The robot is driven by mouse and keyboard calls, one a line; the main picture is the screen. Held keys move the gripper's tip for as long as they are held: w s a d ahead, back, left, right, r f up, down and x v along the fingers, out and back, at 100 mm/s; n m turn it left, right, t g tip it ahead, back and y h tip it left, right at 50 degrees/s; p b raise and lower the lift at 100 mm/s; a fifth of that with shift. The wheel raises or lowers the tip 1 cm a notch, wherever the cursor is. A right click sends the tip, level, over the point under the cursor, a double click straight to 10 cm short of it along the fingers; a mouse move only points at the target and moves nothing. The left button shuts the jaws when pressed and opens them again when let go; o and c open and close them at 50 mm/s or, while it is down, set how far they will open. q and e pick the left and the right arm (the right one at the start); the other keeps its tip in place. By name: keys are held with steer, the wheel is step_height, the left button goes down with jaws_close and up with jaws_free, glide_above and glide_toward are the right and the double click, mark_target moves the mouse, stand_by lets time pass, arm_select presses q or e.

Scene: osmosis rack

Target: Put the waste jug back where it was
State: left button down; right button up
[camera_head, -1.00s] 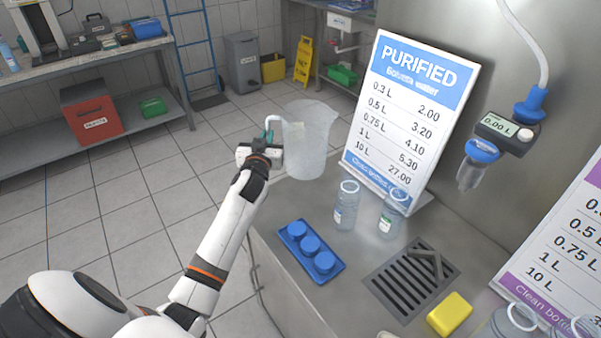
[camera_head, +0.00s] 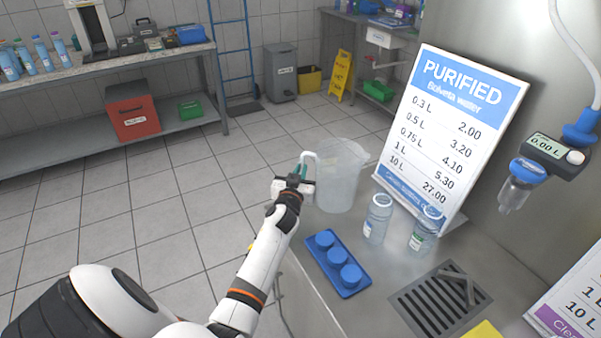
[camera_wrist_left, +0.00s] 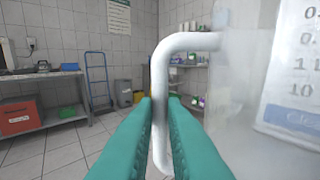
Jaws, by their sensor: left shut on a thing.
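The waste jug (camera_head: 341,180) is a translucent, whitish pitcher, upright at the far left end of the steel counter, in front of the left edge of the PURIFIED price board. My left gripper (camera_head: 301,176) is shut on its handle from the left. In the left wrist view the white handle (camera_wrist_left: 163,85) stands between the two green fingers (camera_wrist_left: 160,125), and the cloudy jug body (camera_wrist_left: 228,100) fills the right side. Whether the jug's base touches the counter or hangs just above it, I cannot tell. My right gripper is not in view.
On the counter (camera_head: 320,275) are a blue tray (camera_head: 347,287) with blue caps, two clear bottles (camera_head: 377,219) and a drain grate (camera_head: 441,299). The price board (camera_head: 452,130) stands close behind the jug. A dispenser (camera_head: 520,180) hangs at right. Tiled floor lies open to the left.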

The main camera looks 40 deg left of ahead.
arm_select(q)
steer(key=c, duration=1.5)
jaws_free()
steer(key=shift+r+p, duration=0.25)
steer(key=shift+p, duration=0.1)
steer(key=shift+b+v, duration=0.45)
steer(key=shift+v, duration=5.55)
steer(key=shift+f, duration=0.1)
